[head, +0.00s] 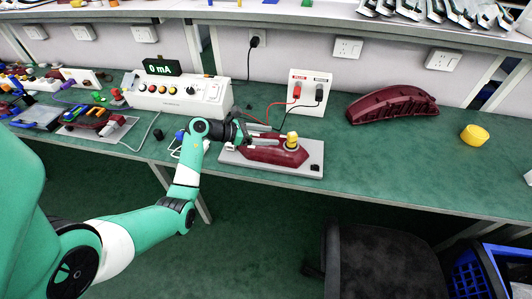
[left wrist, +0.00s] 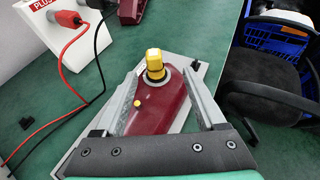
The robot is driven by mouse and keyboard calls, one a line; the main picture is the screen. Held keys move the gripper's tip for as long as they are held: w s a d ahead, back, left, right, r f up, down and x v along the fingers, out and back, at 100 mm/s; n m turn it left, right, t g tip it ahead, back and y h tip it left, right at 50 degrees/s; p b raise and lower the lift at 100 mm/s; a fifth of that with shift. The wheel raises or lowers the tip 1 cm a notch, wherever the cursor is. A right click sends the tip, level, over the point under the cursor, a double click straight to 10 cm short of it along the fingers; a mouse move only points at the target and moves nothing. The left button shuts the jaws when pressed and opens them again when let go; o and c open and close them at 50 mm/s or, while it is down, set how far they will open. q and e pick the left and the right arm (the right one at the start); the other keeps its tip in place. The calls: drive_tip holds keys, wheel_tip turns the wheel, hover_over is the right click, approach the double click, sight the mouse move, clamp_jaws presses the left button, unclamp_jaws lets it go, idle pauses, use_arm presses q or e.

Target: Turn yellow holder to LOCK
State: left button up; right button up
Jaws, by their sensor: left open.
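The yellow holder (head: 292,139) stands upright on the right end of a dark red tail lamp (head: 272,152), which lies on a grey base plate (head: 230,157). In the left wrist view the yellow holder (left wrist: 154,62) sits in a grey ring, ahead of my fingertips. My left gripper (head: 270,136) is open over the lamp; in the wrist view its two fingers (left wrist: 168,85) lie on either side of the red lamp body, with the holder beyond them. No LOCK marking can be read. My right gripper is not in view.
A white control box (head: 178,95) with a 0 mA display (head: 163,67) stands to the left. A white socket panel (head: 308,92) with red and black leads is behind. Another red lamp (head: 392,104) and a yellow round part (head: 474,135) lie to the right. The bench between them is clear.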

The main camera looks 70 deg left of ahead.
sight(288, 137)
use_arm(q)
drive_tip(key=shift+s+a+f, duration=0.45)
drive_tip(key=shift+a+f, duration=0.05)
drive_tip(key=shift+r, duration=0.15)
drive_tip(key=shift+w, duration=0.2)
drive_tip(key=b+x, duration=0.5)
drive_tip(key=x, duration=0.5)
drive_tip(key=shift+a, duration=0.1)
drive_tip(key=shift+w, duration=0.7)
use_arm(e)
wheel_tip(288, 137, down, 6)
use_arm(q)
clamp_jaws()
